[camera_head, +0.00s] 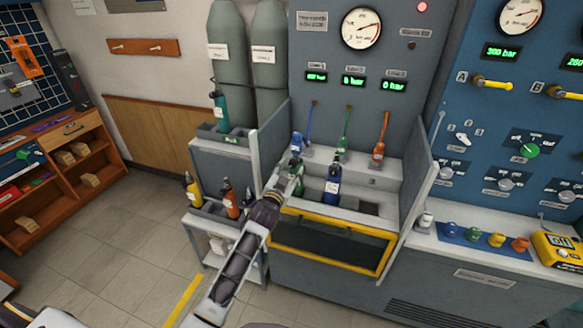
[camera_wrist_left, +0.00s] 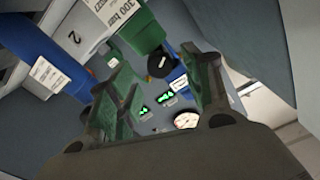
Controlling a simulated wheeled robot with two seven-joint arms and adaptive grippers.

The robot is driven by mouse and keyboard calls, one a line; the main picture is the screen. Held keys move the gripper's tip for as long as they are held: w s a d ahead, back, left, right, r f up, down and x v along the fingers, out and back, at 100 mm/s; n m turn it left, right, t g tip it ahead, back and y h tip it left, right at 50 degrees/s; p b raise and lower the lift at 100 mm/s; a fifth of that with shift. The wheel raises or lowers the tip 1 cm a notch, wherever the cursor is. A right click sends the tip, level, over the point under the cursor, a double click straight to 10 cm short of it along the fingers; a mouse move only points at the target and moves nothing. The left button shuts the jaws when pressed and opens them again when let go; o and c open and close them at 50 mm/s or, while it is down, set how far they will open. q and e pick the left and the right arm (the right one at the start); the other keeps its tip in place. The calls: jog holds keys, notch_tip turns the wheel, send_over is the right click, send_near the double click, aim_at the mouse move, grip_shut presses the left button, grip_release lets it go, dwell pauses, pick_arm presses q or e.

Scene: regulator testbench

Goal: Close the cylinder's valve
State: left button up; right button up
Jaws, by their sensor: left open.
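In the head view, my left gripper (camera_head: 287,180) is at the testbench opening, left of a dark blue cylinder (camera_head: 333,182) with a pale label. Its fingers are hard to make out there. In the left wrist view, the left gripper (camera_wrist_left: 160,92) has its two fingers apart. A round black knob (camera_wrist_left: 160,66) shows between and beyond them, and I see no finger contact with it. I cannot tell for sure that this knob is the cylinder's valve. A labelled blue cylinder (camera_wrist_left: 58,70) shows at the left. My right gripper is not in view.
Blue, green and orange hoses (camera_head: 346,130) hang above the bench. Side panels (camera_head: 413,200) and a yellow front frame (camera_head: 330,268) bound the bay. A shelf cart (camera_head: 225,160) with small bottles stands left. Open floor lies further left.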

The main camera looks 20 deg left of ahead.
aim_at(293, 164)
pick_arm(q)
jog(key=shift+w, duration=1.25)
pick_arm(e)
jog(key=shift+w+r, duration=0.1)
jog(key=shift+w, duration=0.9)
